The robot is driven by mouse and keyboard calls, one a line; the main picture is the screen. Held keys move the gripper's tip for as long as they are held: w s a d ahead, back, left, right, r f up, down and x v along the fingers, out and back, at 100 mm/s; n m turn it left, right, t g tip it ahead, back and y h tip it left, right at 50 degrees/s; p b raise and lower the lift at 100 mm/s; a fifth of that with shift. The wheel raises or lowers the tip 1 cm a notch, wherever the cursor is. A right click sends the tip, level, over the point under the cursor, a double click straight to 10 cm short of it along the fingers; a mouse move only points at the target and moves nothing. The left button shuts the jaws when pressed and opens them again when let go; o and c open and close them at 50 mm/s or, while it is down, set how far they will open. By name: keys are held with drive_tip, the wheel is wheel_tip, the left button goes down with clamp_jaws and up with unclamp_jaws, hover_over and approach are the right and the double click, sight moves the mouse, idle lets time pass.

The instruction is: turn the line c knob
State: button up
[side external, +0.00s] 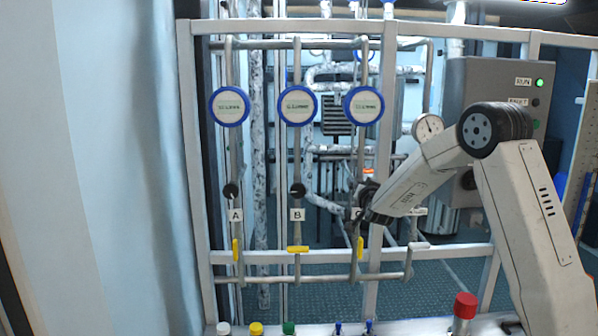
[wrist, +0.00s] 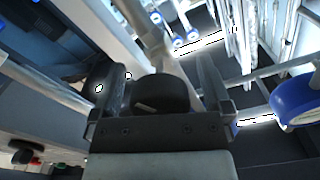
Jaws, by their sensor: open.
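The line C knob (wrist: 160,93) is a round black knob with a pale mark on its face. It shows in the wrist view between the two fingers of my gripper (wrist: 158,78). The fingers are open, one on each side of the knob; a gap shows on the right side, and I cannot tell whether the left finger touches it. In the side external view my gripper (side external: 370,203) is at line C on the panel and hides most of the knob and part of the C label (side external: 356,213).
Black knobs A (side external: 231,190) and B (side external: 298,190) sit to the left on their pipes. Blue-rimmed gauges (side external: 364,105) hang above, yellow valve handles (side external: 298,249) below. A grey control box (side external: 505,85) with a lit green RUN lamp stands right. A red-capped item (side external: 465,305) stands in front.

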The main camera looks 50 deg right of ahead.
drive_tip(key=v, duration=0.7)
drive_tip(key=shift+s+a, duration=0.3)
drive_tip(key=shift+a, duration=0.05)
idle(0.5)
drive_tip(key=n, duration=0.3)
drive_tip(key=shift+s+a+n, duration=0.1)
drive_tip(key=shift+n, duration=0.2)
drive_tip(key=shift+x, duration=3.9)
drive_tip(key=shift+f, duration=0.1)
